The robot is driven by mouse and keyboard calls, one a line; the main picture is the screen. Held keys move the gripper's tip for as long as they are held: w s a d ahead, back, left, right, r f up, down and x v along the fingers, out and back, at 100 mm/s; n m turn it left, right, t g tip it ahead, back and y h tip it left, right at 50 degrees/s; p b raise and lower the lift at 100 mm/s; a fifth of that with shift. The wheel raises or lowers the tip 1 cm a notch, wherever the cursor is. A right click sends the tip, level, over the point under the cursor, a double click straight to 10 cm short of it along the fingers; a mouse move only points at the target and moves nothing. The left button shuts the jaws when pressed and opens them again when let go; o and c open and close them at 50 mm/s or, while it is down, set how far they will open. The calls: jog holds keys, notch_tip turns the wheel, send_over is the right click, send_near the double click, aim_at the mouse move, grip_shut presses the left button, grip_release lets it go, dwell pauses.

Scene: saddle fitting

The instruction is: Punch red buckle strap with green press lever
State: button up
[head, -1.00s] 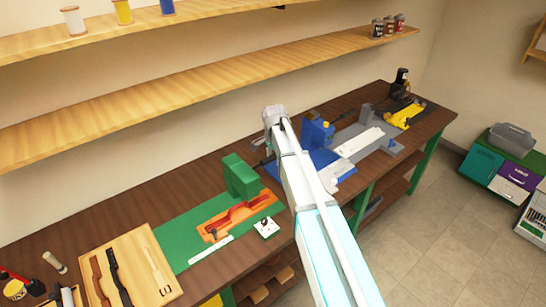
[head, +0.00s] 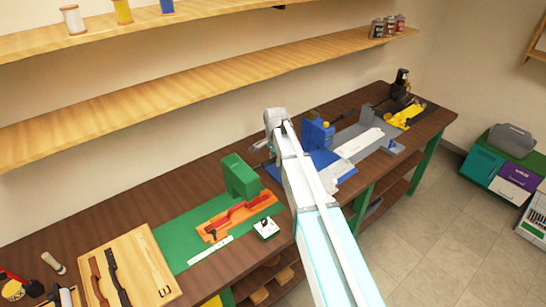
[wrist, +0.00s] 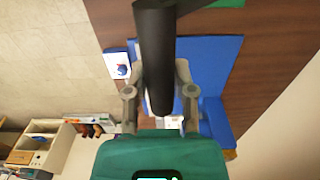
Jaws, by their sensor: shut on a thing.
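The green press (head: 239,178) stands on a green mat (head: 178,232), with an orange fixture (head: 207,228) at its base. The red buckle strap (head: 237,214) lies along this fixture, partly under the press. A dark lever (head: 262,164) sticks out from the press's right side toward my gripper. In the wrist view my gripper (wrist: 160,75) is shut around a black rod (wrist: 157,45), which looks like this lever's handle. In the head view my arm hides most of the gripper.
A blue press (head: 318,133) on a blue mat stands close to the right of my arm. A white block (head: 266,228) with a dark knob sits by the front edge. A wooden board (head: 145,262) with dark straps lies at left. A shelf (head: 190,92) runs behind.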

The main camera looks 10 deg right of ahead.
jog(key=shift+s+d+f, duration=0.2)
jog(key=shift+s+f, duration=0.15)
jog(key=shift+f, duration=0.05)
jog(key=shift+s+d+f+b, duration=0.4)
jog(key=shift+s+f+b, duration=0.2)
jog(key=shift+f+b, duration=0.35)
jog(key=shift+r, duration=0.15)
jog(key=shift+s+d+f+b, duration=0.2)
jog(key=shift+s+f+b, duration=0.1)
jog(key=shift+f+b, duration=0.2)
jog(key=shift+s+d+f+b, duration=0.15)
jog(key=shift+s+f+b, duration=0.1)
jog(key=shift+f+b, duration=0.2)
